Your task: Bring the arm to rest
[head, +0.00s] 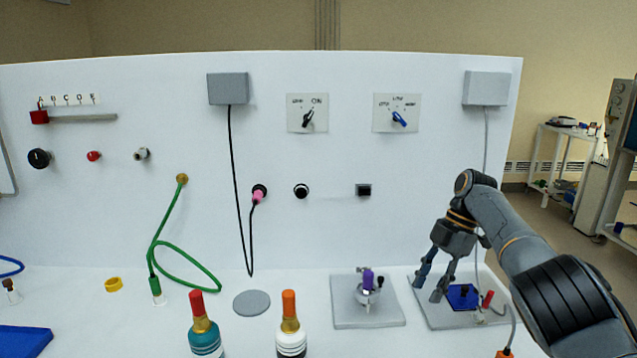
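My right arm comes in from the right edge, and its gripper (428,289) points down over the left part of a grey plate (437,319) at the right of the bench. Its two dark fingers stand apart with nothing seen between them. A blue part (462,296) and a small red piece (488,299) sit on that plate, to the right of the fingers. Whether a fingertip touches the plate is hard to tell. My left gripper is not in view.
A second grey plate (345,318) bears a purple-topped fixture (368,280). Two bottles, one teal (205,338) and one white and black (291,342), stand at the front. A green hose (187,280) hangs to the bench. The white panel (330,225) rises behind, with knobs and cables.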

